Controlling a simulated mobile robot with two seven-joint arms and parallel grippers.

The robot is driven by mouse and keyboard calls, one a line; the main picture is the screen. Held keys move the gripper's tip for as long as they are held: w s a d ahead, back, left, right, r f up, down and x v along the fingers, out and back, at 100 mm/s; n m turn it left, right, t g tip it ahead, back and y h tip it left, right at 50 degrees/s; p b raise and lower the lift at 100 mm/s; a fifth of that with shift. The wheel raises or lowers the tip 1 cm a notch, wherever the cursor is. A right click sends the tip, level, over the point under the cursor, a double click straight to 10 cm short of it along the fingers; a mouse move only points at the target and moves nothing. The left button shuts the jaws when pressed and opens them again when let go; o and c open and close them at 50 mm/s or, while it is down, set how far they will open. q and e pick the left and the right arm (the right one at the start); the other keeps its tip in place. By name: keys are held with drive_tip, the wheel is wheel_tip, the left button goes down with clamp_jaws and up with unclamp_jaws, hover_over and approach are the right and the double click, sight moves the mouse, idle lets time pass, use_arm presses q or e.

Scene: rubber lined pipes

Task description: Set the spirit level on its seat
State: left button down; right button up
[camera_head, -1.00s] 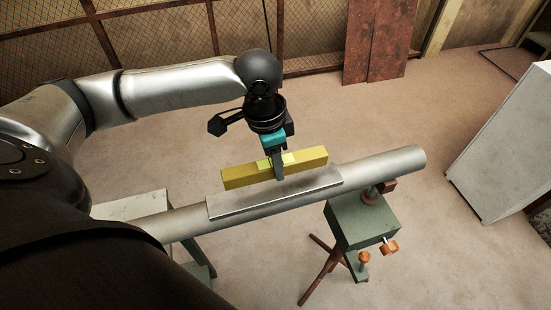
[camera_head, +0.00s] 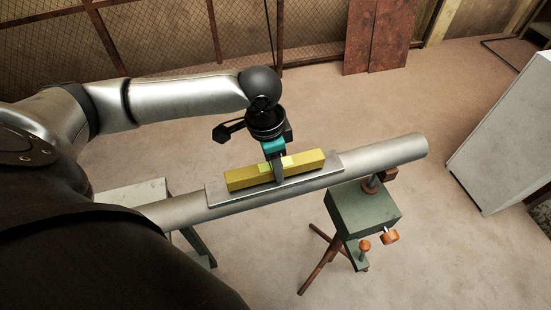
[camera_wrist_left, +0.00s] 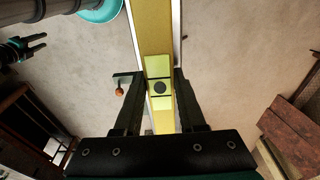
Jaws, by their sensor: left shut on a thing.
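The yellow spirit level (camera_head: 306,161) lies lengthwise over the flat grey plate (camera_head: 216,197) on top of the pipe, and looks level with it. From these views I cannot tell whether it touches the plate. My left gripper (camera_head: 277,172) is shut on the level at its middle, fingers pointing down. In the left wrist view the fingers (camera_wrist_left: 158,100) stand on both sides of the level (camera_wrist_left: 157,40), by its pale green vial window with a dark round mark (camera_wrist_left: 159,87).
The grey pipe (camera_head: 400,150) rests on a green stand (camera_head: 362,208) with orange knobs at the right and another pale green support (camera_head: 135,194) at the left. A white cabinet (camera_head: 505,135) stands at the far right. The floor between is clear.

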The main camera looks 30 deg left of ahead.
use_arm(q)
drive_tip(key=shift+f, duration=0.35)
idle(0.6)
drive_tip(key=shift+c, duration=2.1)
unclamp_jaws()
wheel_tip(320, 180, up, 15)
drive_tip(key=s+a, duration=0.1)
drive_tip(key=shift+s, duration=0.25)
drive_tip(key=shift+a, duration=0.1)
